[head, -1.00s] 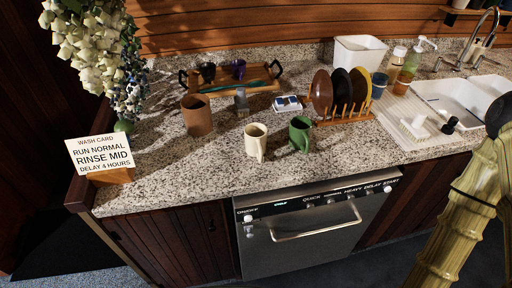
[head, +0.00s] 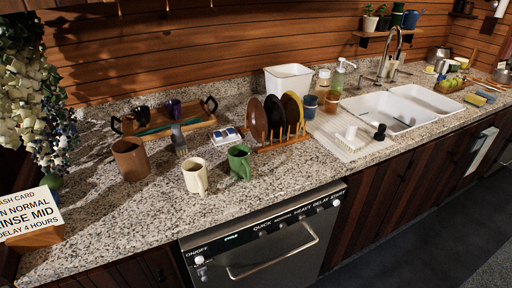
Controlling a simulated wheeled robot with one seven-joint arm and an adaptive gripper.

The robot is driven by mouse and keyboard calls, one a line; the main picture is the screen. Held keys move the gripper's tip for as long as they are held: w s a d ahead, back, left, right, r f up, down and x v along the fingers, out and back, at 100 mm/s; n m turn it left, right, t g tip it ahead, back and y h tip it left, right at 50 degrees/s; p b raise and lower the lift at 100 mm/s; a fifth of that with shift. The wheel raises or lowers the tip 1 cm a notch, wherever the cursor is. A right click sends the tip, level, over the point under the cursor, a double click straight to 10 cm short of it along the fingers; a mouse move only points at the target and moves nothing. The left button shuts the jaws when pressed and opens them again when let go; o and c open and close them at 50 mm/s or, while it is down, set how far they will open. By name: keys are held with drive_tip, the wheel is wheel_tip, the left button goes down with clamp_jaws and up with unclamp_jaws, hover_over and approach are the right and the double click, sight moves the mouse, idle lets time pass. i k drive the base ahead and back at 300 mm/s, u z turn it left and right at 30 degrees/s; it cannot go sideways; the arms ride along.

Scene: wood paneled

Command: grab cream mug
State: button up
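The cream mug (head: 195,177) stands upright on the speckled granite counter (head: 270,194), near the front edge above the dishwasher. A green mug (head: 239,162) stands close to its right. A brown cylindrical pot (head: 130,159) stands to its left and a little behind. Nothing covers the cream mug. My gripper is not in view in the head view, so its state is hidden.
A wooden rack (head: 282,142) holds several plates behind the green mug. A wooden tray (head: 165,129) with small items lies at the back left. A sign (head: 28,214) stands at the left. A dishwasher (head: 262,247) sits below the counter; the sink (head: 385,111) is at the right.

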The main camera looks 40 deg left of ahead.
sight(194, 170)
drive_tip(key=z, duration=0.65)
drive_tip(key=k, duration=0.8)
drive_tip(key=u, duration=1.95)
drive_tip(key=i, duration=1)
drive_tip(key=u, duration=0.05)
